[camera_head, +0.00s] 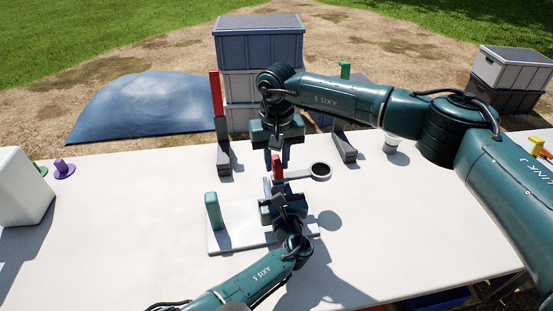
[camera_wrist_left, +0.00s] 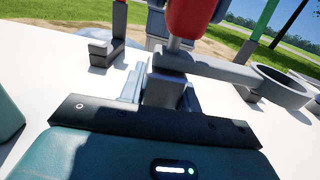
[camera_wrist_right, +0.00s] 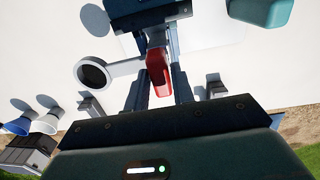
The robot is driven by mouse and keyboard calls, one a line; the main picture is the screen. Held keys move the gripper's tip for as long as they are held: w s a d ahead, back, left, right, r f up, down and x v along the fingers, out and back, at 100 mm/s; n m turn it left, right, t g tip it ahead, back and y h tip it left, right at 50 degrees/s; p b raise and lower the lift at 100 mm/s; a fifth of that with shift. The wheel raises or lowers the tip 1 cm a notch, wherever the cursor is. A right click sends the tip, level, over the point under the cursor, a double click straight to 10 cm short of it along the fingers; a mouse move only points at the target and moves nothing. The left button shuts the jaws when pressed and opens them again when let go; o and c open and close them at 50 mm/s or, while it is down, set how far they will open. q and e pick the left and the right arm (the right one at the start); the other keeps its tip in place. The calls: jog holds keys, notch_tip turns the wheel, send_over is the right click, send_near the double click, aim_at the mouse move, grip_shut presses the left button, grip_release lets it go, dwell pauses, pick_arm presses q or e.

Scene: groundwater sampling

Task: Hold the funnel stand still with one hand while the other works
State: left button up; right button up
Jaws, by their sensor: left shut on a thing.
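The funnel stand has a white base plate (camera_head: 232,238), a teal block (camera_head: 213,210) upright at its left, and a grey arm ending in a dark ring (camera_head: 320,170). A red knob (camera_head: 277,168) sits at the arm's inner end; it also shows in the left wrist view (camera_wrist_left: 190,18). My left gripper (camera_head: 272,188) is shut on the stand's upright, just below the knob. My right gripper (camera_head: 277,157) is above, pointing down, open with its fingers on both sides of the red knob (camera_wrist_right: 158,72). I cannot tell whether they touch it. The left gripper hides the upright's lower part.
A red post (camera_head: 216,95) and a green post (camera_head: 345,75) stand on dark feet behind. A white cup-like piece (camera_head: 391,145) is at right, a purple piece (camera_head: 63,169) and white box (camera_head: 22,188) at left. Crates (camera_head: 258,50) stand beyond the table. The front left is clear.

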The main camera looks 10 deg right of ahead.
aim_at(277, 161)
jog(key=c, duration=0.4)
jog(key=shift+r, duration=1.35)
jog(key=o, duration=0.9)
notch_tip(277, 161, up, 12)
pick_arm(q)
jog(key=o, duration=1.2)
jog(key=shift+o, duration=0.2)
